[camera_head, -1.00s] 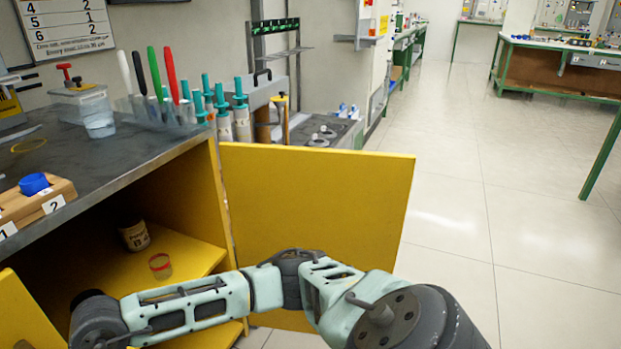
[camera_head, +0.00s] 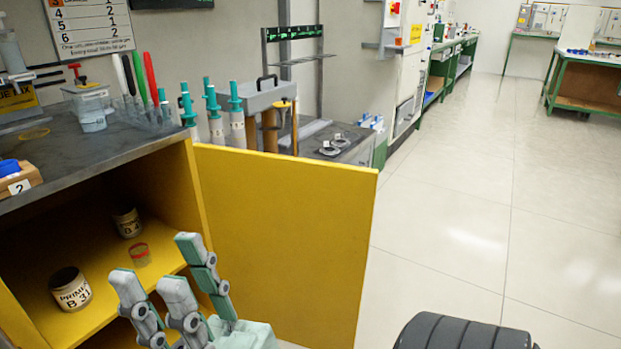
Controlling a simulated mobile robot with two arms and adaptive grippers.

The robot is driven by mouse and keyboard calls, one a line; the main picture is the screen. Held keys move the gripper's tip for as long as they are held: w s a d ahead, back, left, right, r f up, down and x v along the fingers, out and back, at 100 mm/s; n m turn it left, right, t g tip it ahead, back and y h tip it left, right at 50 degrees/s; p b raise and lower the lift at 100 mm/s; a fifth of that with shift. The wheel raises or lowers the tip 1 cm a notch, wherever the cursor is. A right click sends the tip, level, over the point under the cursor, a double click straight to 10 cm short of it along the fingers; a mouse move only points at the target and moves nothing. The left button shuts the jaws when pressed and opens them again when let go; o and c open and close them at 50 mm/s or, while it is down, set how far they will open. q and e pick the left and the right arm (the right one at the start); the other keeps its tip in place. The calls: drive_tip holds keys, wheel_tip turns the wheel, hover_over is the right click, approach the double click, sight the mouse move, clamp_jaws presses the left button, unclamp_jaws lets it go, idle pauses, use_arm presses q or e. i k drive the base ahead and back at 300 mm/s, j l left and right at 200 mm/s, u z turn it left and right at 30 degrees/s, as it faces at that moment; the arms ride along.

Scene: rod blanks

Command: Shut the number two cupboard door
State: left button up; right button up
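The yellow cupboard door (camera_head: 285,235) stands open, swung out to the right of the cupboard opening. It hangs from the edge of the yellow cupboard (camera_head: 172,185) under the grey worktop (camera_head: 90,150). My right gripper (camera_head: 163,263) is low in front of the opening, left of the door. Its fingers point up and are spread, with nothing between them. In the picture one finger overlaps the door's lower left part; I cannot tell whether it touches. No number shows on the door. My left gripper is not in view.
On the cupboard shelf are a jar labelled primer (camera_head: 70,290), another jar (camera_head: 127,222) and a red-rimmed clear cup (camera_head: 140,256). The floor (camera_head: 440,225) right of the door is clear.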

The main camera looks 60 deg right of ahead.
sight(290, 235)
drive_tip(key=k+l+u, duration=0.1)
drive_tip(key=l, duration=0.35)
drive_tip(key=k+l+u, duration=0.15)
drive_tip(key=l, duration=0.3)
drive_tip(key=k+l+u, duration=0.1)
drive_tip(key=l, duration=0.35)
drive_tip(key=k+l+u, duration=0.1)
drive_tip(key=l, duration=0.3)
drive_tip(key=k+l+u, duration=0.15)
drive_tip(key=k+l, duration=0.15)
drive_tip(key=k+l+u, duration=0.1)
drive_tip(key=l, duration=0.4)
drive_tip(key=i+l+u, duration=0.2)
drive_tip(key=l, duration=0.45)
drive_tip(key=k+l+u, duration=0.15)
drive_tip(key=l, duration=0.55)
drive_tip(key=k+l, duration=0.15)
drive_tip(key=l, duration=0.15)
